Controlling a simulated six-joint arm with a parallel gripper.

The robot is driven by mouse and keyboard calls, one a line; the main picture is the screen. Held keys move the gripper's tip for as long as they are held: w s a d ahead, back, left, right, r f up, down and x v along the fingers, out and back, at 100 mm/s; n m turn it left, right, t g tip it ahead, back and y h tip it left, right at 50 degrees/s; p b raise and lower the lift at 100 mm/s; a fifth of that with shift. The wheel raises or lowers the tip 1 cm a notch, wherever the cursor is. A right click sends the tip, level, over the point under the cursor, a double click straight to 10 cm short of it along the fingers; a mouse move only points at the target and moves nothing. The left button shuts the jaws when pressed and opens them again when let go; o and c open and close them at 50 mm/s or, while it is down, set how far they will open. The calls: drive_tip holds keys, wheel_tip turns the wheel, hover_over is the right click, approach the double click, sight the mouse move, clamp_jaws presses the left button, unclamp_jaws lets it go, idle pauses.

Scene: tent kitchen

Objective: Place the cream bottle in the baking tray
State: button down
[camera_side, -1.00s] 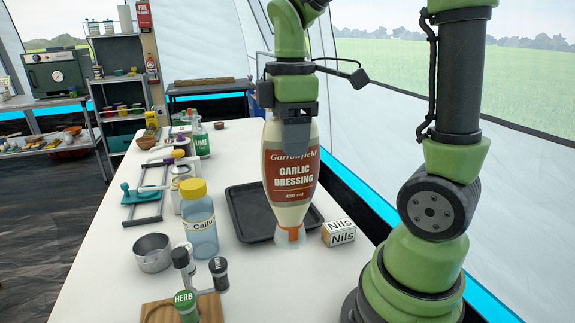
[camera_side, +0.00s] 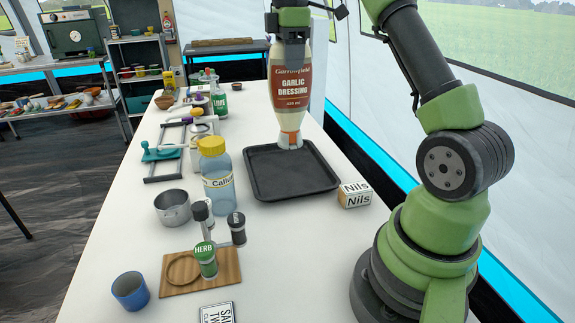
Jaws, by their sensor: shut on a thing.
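The cream bottle (camera_side: 291,88), labelled garlic dressing, is upside down with its orange and clear cap end pointing down. My gripper (camera_side: 289,36) is shut on its upper end and holds it nearly upright. The black baking tray (camera_side: 292,178) lies flat on the white table. The bottle's lower tip shows at the tray's far edge. I cannot tell whether it touches the tray or hangs above or behind it. The tray's floor looks empty.
A small Nils box (camera_side: 354,194) sits right of the tray. A yellow-capped bottle (camera_side: 217,178), a metal pot (camera_side: 172,208) and a wooden spice stand (camera_side: 175,280) are to the left and front. A green-labelled bottle (camera_side: 215,98) stands farther back.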

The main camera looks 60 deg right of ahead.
sight(290, 103)
drive_tip(key=f, duration=1)
drive_tip(key=shift+w+d+f, duration=0.1)
drive_tip(key=shift+w+d, duration=0.05)
drive_tip(key=shift+d, duration=0.25)
drive_tip(key=shift+f, duration=0.1)
drive_tip(key=shift+c, duration=2.2)
unclamp_jaws()
